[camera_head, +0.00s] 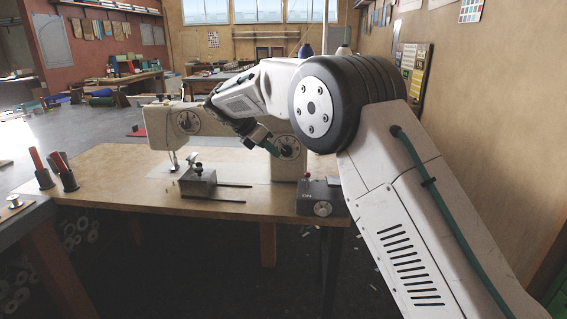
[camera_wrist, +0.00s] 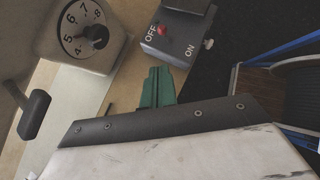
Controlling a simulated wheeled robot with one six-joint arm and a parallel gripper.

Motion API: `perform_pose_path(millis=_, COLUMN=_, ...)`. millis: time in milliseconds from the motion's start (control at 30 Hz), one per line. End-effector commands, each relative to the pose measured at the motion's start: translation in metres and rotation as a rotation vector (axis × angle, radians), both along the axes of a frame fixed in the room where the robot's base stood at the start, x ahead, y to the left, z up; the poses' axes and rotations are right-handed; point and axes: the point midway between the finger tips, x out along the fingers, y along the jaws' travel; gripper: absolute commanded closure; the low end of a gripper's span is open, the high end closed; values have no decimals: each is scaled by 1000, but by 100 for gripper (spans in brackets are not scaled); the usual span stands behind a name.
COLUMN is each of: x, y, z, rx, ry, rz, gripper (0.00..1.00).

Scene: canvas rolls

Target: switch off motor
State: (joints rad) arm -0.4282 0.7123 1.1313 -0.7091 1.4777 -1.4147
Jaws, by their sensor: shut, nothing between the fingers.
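The motor switch box (camera_head: 334,188) is a dark grey box at the right front end of the sewing table, with an ON label and a round knob on its front in the head view. In the wrist view the switch box (camera_wrist: 178,55) shows OFF and ON labels and a small red part (camera_wrist: 163,30) close to the OFF label. My gripper (camera_head: 272,149) has green fingers, shut and empty, in front of the sewing machine, up and left of the box. In the wrist view my gripper (camera_wrist: 157,72) points toward the box's edge, apparently without touching it.
A white sewing machine (camera_head: 218,127) stands behind the box; its numbered dial (camera_wrist: 84,32) is left of the box in the wrist view. A metal block (camera_head: 198,182) with two rods lies on the wooden table (camera_head: 108,180). Spools (camera_head: 66,178) stand at the left.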

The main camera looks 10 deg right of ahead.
Motion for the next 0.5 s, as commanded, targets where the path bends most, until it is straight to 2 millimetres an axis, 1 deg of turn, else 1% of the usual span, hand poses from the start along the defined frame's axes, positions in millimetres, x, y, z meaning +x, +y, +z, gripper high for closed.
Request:
perform_pose_path(millis=100, x=0, y=10, z=13, rx=0, ry=0, rz=0, gripper=100)
perform_pose_path(millis=200, x=0, y=15, z=20, rx=0, ry=0, rz=0, gripper=100)
perform_pose_path(millis=500, x=0, y=17, z=23, rx=-1, ry=1, rz=0, gripper=100)
